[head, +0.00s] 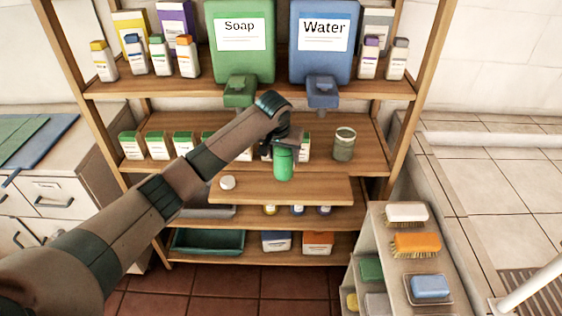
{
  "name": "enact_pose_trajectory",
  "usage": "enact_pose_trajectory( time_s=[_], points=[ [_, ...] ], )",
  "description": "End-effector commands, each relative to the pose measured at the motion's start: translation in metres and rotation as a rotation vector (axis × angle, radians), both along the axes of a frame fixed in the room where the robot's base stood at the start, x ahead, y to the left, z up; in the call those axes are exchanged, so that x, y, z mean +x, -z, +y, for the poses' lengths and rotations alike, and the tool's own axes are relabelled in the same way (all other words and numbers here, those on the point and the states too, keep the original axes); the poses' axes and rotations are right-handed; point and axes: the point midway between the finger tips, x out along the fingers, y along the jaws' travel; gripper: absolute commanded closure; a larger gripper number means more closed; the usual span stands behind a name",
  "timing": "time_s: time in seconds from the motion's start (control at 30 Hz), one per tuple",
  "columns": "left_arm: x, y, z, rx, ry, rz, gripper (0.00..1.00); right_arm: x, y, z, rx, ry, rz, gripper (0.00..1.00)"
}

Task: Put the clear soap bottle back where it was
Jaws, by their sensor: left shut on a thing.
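My left arm reaches in from the left, and its gripper (284,146) is shut around the upper part of a small bottle that looks green (283,166), apparently the soap bottle. The bottle is upright over the back of the pull-out wooden board (315,188); I cannot tell whether its base touches the board. My gripper hides its top. A small round white cap (227,183) lies on the board's left part. The green Soap dispenser (241,45) and blue Water dispenser (324,45) stand on the shelf above. My right gripper is not in view.
A greenish glass jar (344,145) stands on the middle shelf, right of my gripper, with small green-topped boxes (157,146) to the left. A green tray (208,241) is below. A side rack (398,268) with brushes stands at right. The board's right part is clear.

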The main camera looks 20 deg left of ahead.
Motion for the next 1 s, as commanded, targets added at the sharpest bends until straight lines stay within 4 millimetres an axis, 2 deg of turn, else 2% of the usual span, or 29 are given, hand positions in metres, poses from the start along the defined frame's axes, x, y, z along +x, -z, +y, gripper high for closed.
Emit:
enact_pose_trajectory(
  time_s=[0.17,0.53,0.83,1.0],
  points=[
    [0.005,0.004,0.009,-0.001,0.0,-0.002,0.89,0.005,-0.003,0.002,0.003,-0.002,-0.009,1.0],
    [0.005,0.007,0.009,-0.001,0.0,-0.003,0.89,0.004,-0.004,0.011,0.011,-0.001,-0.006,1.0],
    [0.004,0.037,0.009,0.0,0.0,-0.002,0.89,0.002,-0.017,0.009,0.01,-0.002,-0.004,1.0],
    [0.005,0.045,0.009,-0.001,0.0,-0.004,0.89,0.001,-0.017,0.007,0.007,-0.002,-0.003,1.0]
  ],
)
